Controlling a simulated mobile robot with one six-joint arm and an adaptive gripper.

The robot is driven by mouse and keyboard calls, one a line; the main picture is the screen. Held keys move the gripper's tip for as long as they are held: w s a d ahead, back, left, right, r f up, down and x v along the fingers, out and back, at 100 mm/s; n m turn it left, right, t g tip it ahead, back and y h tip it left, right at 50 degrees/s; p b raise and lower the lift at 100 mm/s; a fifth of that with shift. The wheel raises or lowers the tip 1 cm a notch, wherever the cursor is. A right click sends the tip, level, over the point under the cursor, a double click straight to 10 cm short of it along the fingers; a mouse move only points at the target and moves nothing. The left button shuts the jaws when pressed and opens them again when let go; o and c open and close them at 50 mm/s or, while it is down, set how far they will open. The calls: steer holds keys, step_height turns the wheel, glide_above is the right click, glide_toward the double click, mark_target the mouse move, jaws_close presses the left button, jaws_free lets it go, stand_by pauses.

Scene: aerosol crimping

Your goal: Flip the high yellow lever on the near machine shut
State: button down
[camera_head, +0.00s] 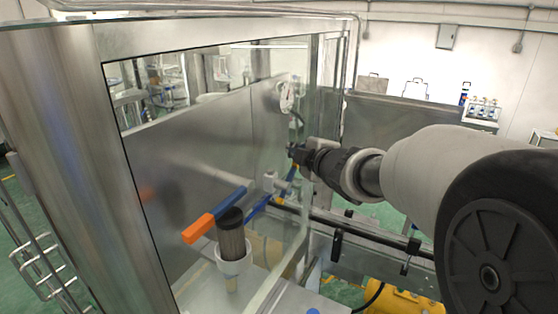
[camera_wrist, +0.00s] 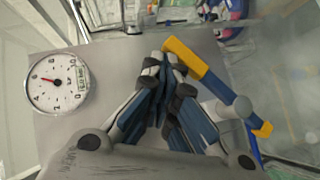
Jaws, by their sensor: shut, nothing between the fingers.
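The yellow lever (camera_wrist: 200,66) shows in the wrist view as a yellow bar with a blue middle length and a small yellow piece at its lower right end. It runs diagonally just right of my gripper (camera_wrist: 165,62). My gripper is shut and empty, its fingertips close to the lever's upper left end. I cannot tell whether they touch. In the head view my gripper (camera_head: 293,152) reaches in from the right, beside the near machine's metal and glass housing (camera_head: 75,130). I cannot clearly make out the yellow lever there.
A pressure gauge (camera_wrist: 57,83) sits left of my gripper and also shows in the head view (camera_head: 287,97). An orange and blue lever (camera_head: 203,228) is beside a dark cylinder (camera_head: 232,240) in a white cup (camera_head: 234,268). Glass panels and a black rail lie close to my arm.

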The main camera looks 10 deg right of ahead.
steer(key=shift+w+d+f+b, duration=0.4)
steer(key=shift+w+f, duration=0.15)
steer(key=shift+f, duration=0.1)
steer(key=shift+w+d+f+b, duration=0.4)
steer(key=shift+w+f, duration=0.1)
steer(key=shift+f, duration=0.2)
steer(key=shift+w+d+f+b, duration=0.4)
steer(key=shift+w+f, duration=0.15)
steer(key=shift+f, duration=0.1)
steer(key=shift+w, duration=0.1)
